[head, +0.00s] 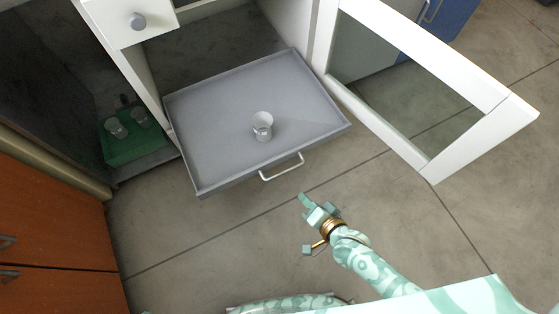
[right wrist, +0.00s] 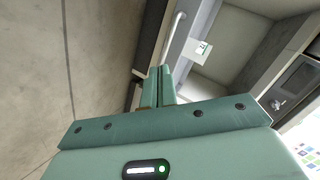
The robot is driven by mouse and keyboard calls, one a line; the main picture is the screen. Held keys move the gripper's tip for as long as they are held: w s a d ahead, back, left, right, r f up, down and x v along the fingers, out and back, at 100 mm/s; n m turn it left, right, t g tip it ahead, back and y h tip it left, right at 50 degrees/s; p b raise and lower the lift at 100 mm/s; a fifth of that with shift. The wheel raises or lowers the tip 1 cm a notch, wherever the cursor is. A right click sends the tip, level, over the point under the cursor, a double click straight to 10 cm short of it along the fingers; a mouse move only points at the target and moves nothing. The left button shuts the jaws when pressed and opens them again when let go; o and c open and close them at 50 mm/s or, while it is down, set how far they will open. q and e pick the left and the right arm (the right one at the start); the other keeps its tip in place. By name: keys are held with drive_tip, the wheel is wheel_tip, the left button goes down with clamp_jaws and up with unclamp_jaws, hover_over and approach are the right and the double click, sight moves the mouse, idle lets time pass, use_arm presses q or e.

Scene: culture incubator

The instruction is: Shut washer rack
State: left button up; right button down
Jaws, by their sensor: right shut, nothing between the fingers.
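The washer rack (head: 215,115) is a flat grey tray with a low rim, pulled out from a white cabinet. Its pale bar handle (head: 282,168) is on the front edge. One small light-coloured cup (head: 262,125) stands upright on the rack. My right gripper (head: 305,199) is shut and empty, just in front of the handle and apart from it in the head view. In the right wrist view my shut fingers (right wrist: 160,88) point toward a pale bar (right wrist: 175,35) that looks like the handle. My left gripper is not in view.
A white-framed glass door (head: 470,85) stands open to the right of the rack. A white drawer with a round knob (head: 137,21) is above left. A green tray (head: 130,147) with small cups sits at left, near orange cabinets (head: 50,220). The floor before the rack is clear.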

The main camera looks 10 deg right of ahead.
drive_tip(key=d+m+t, duration=0.1)
drive_tip(key=m, duration=0.2)
drive_tip(key=m+t+b, duration=0.1)
drive_tip(key=m+b, duration=0.3)
drive_tip(key=b, duration=0.1)
approach(285, 156)
wheel_tip(285, 156, down, 3)
drive_tip(key=shift+h, duration=0.3)
drive_tip(key=w, duration=0.1)
drive_tip(key=w+a+b, duration=0.1)
drive_tip(key=w, duration=0.1)
drive_tip(key=w+a, duration=0.1)
drive_tip(key=shift+w+b, duration=0.25)
drive_tip(key=shift+b, duration=0.15)
drive_tip(key=shift+w+a, duration=0.15)
drive_tip(key=shift+w, duration=0.35)
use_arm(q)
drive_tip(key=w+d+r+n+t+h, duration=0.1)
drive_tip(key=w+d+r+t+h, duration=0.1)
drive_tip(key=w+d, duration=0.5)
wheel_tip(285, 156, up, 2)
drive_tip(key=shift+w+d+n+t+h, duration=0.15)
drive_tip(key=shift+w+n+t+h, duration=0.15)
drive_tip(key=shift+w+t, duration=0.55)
use_arm(e)
drive_tip(key=shift+w+r+t, duration=0.1)
drive_tip(key=shift+r+t, duration=0.05)
drive_tip(key=shift+t, duration=0.15)
